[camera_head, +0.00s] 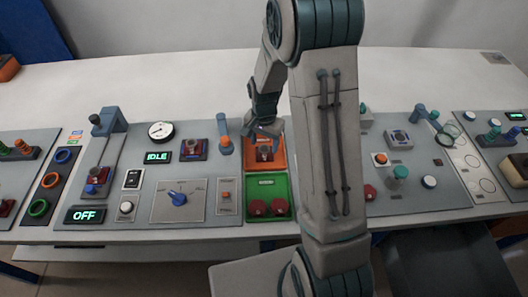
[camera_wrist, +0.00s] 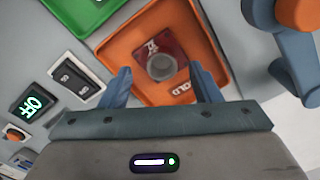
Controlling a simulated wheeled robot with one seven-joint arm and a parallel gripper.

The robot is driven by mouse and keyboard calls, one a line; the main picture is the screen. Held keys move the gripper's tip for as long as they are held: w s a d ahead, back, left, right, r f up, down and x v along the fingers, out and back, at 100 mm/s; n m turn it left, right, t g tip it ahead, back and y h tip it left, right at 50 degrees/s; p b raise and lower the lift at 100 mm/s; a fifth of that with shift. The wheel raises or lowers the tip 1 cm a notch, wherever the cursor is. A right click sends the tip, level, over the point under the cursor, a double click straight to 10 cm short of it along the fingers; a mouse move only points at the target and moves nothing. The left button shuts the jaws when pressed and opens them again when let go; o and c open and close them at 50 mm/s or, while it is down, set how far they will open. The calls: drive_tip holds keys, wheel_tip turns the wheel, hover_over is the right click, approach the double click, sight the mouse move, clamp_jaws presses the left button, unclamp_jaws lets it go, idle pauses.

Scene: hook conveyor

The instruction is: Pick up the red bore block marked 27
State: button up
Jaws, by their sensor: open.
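A red block (camera_wrist: 139,50) with a grey round bore lies in an orange tray (camera_wrist: 113,45) in the wrist view. A white mark on its top is too small to read surely. In the head view the block (camera_head: 264,153) sits in the orange tray (camera_head: 279,161), partly below my gripper. My gripper (camera_wrist: 160,70) is open, its blue-grey fingers to either side of the block in the wrist view, with nothing held. In the head view my gripper (camera_head: 264,129) is over the back of the tray.
A green tray (camera_head: 267,182) with round red pieces stands in front of the orange tray. A blue post with an orange end (camera_head: 225,145) stands close left. My arm hides part of the panel.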

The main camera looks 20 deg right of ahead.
sight(263, 147)
drive_tip(key=shift+w+a+f, duration=0.1)
drive_tip(key=shift+f, duration=1.45)
clamp_jaws()
drive_tip(key=shift+r, duration=0.1)
